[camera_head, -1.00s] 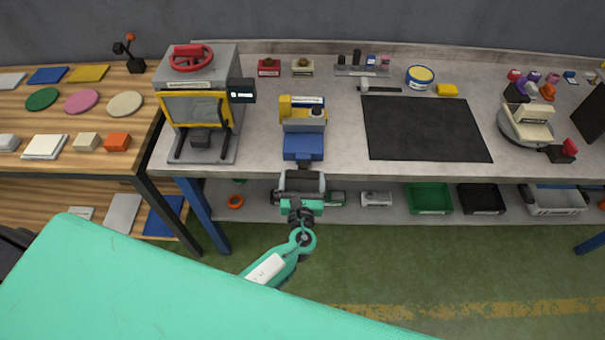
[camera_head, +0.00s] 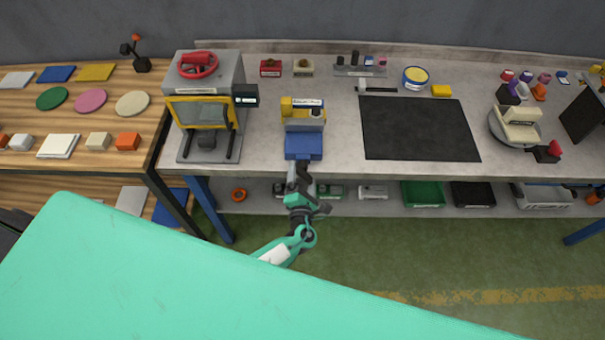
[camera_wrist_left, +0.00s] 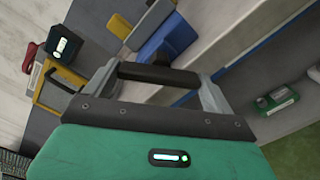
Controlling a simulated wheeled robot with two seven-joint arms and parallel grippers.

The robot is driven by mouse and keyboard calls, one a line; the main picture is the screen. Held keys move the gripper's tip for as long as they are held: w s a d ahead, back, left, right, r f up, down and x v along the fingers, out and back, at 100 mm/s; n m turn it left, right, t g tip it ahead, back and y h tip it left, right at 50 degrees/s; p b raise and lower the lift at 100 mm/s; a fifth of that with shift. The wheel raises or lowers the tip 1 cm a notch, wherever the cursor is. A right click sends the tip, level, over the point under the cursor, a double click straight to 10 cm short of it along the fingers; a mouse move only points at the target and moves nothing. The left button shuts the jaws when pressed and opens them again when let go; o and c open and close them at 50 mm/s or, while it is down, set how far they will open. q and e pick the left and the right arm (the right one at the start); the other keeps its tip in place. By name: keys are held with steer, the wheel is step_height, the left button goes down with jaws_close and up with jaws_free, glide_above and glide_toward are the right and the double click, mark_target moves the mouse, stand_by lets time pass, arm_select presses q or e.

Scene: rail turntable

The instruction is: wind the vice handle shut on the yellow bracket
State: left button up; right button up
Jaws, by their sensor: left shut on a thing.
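The blue vice (camera_head: 303,147) stands at the front edge of the grey workbench, and its blue body also shows in the wrist view (camera_wrist_left: 176,38). The yellow bracket (camera_head: 288,107) sits at the top of the vice; I cannot tell whether the jaws touch it. My left gripper (camera_head: 304,172) is in front of the vice, below the bench edge level in the picture. It is shut on the dark vice handle (camera_wrist_left: 158,74), which lies across between the fingertips in the wrist view. The gripper hides most of the handle in the head view. My right gripper is not in view.
A press with a red wheel (camera_head: 198,66) stands left of the vice. A black mat (camera_head: 420,130) lies to the right, with a hammer (camera_head: 378,90) behind it. Green (camera_head: 423,193) and black bins stand on the lower shelf. A wooden table (camera_head: 70,125) is at the left.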

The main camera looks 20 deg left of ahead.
arm_select(q)
steer(key=m+p, duration=0.2)
steer(key=m, duration=0.2)
steer(key=shift+s, duration=0.1)
steer(key=shift+m+p, duration=0.7)
steer(key=shift+m, duration=0.3)
steer(key=shift+f, duration=0.1)
steer(key=o, duration=0.8)
steer(key=shift+a, duration=0.1)
steer(key=shift+c, duration=0.2)
steer(key=b+v, duration=0.4)
steer(key=v, duration=1)
